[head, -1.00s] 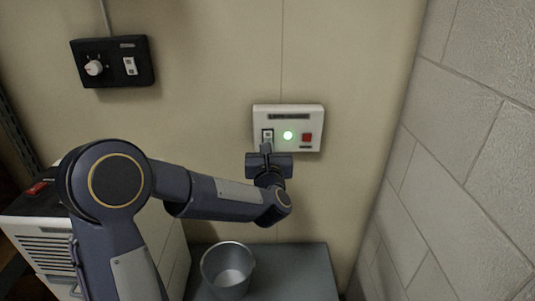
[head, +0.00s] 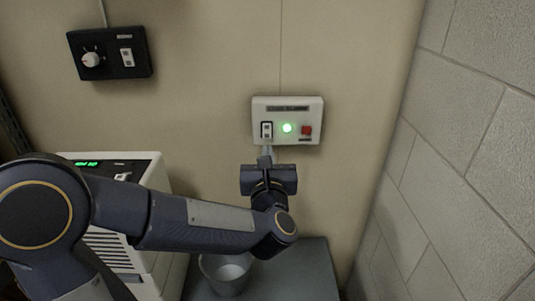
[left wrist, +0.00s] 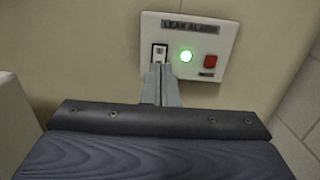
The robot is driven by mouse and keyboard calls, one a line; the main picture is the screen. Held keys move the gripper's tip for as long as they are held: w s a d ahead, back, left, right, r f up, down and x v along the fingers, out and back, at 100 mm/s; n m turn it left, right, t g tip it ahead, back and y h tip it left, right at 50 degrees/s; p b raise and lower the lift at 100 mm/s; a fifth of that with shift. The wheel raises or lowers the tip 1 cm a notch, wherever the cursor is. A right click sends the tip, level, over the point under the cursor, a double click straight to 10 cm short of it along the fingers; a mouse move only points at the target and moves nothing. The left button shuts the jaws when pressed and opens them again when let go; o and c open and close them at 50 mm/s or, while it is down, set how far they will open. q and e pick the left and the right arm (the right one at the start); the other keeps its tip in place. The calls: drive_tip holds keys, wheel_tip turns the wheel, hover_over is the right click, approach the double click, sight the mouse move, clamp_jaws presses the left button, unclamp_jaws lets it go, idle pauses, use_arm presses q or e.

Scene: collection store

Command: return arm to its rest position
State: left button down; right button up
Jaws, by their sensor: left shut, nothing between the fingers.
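My left arm reaches in from the left in the head view. Its gripper (head: 266,157) is shut and empty, just below the white leak alarm panel (head: 287,105) on the wall. The panel also shows in the left wrist view (left wrist: 225,37). It has a white rocker switch (head: 266,130), a lit green lamp (head: 287,128) and a red button (head: 307,130). In the left wrist view the closed fingers (left wrist: 160,82) point up at the switch and overlap its lower edge; I cannot tell whether they touch. My right gripper is not in view.
A black control box (head: 110,53) with a knob and switch is on the wall at upper left. A white appliance (head: 150,175) with a green display stands behind my arm. A metal bucket (head: 226,275) sits on a grey surface (head: 300,270). A block wall (head: 470,150) bounds the right side.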

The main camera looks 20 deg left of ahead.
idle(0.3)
use_arm(q)
drive_tip(key=s+d+f+n+g+h, duration=0.1)
drive_tip(key=s+f+n+g+h, duration=0.35)
drive_tip(key=s+n, duration=0.55)
drive_tip(key=s+d+f+n+g+h, duration=0.1)
drive_tip(key=s+f+n+g+h, duration=0.3)
drive_tip(key=s+n, duration=0.55)
drive_tip(key=s+d+f+n+g+h, duration=0.2)
drive_tip(key=s+f+n+h, duration=0.3)
drive_tip(key=n, duration=0.9)
wheel_tip(320, 180, up, 11)
drive_tip(key=s+m+y+p, duration=0.1)
drive_tip(key=s+p, duration=0.1)
drive_tip(key=p, duration=1)
drive_tip(key=shift+a+g, duration=0.3)
drive_tip(key=shift+g, duration=0.15)
